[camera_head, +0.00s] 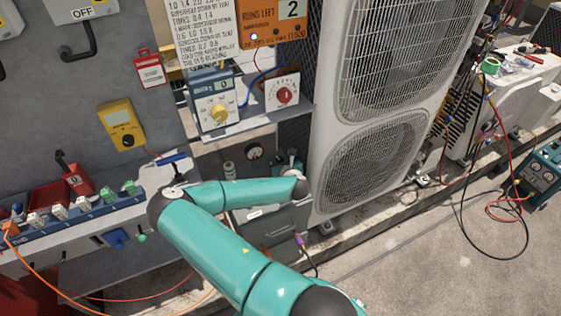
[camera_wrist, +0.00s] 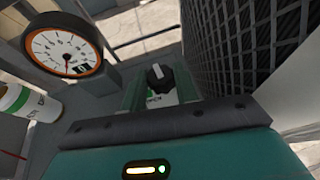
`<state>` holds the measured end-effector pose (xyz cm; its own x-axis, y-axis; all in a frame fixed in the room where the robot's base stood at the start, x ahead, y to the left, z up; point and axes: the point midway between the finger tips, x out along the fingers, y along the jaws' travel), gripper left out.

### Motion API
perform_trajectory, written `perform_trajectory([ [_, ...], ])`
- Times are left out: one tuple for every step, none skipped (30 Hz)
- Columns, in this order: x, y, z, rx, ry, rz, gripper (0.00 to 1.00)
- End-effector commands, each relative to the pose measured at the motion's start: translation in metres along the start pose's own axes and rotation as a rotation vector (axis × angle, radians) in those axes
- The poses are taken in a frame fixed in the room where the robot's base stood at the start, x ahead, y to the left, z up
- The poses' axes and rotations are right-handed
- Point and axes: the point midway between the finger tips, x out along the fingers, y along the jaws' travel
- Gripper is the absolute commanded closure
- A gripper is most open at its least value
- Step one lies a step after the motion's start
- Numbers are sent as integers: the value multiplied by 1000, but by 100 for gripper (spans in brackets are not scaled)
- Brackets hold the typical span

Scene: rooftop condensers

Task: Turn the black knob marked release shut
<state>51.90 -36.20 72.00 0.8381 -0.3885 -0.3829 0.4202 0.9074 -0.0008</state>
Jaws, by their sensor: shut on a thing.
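The black knob (camera_wrist: 158,76) shows in the wrist view just beyond my gripper's dark front edge. In the head view my teal arm reaches to the low space left of the big condenser. The knob cannot be made out there, and my gripper is mostly hidden behind the arm's end.
A round gauge (camera_wrist: 64,52) with an orange rim and a white-green canister (camera_wrist: 28,112) stand left of the knob. Dark mesh (camera_wrist: 240,45) rises close on the right. The condenser (camera_head: 385,130) stands right of my arm. A blue bench rail (camera_head: 85,215) lies left.

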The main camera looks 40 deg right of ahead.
Motion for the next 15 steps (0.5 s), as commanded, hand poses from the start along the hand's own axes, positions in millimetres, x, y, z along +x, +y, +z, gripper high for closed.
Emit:
perform_trajectory([
  [1, 3, 1, 10, -1, -24, 93],
  [1, 3, 1, 17, -2, -40, 93],
  [1, 3, 1, 25, -1, -59, 93],
  [0, 3, 0, 30, -1, -72, 93],
  [0, 3, 1, 34, -1, -81, 93],
  [0, 3, 1, 38, -1, -91, 93],
  [0, 3, 1, 41, -1, -95, 93],
  [0, 3, 0, 42, -1, -98, 93],
  [0, 2, 0, 43, -1, -100, 93],
  [0, 2, 0, 43, -1, -100, 93],
  [0, 2, 0, 43, -1, -99, 93],
  [0, 2, 0, 43, -1, -99, 93],
  [0, 2, 0, 43, -1, -99, 93],
  [0, 2, 0, 43, -1, -99, 93],
  [0, 2, 0, 43, -1, -99, 93],
])
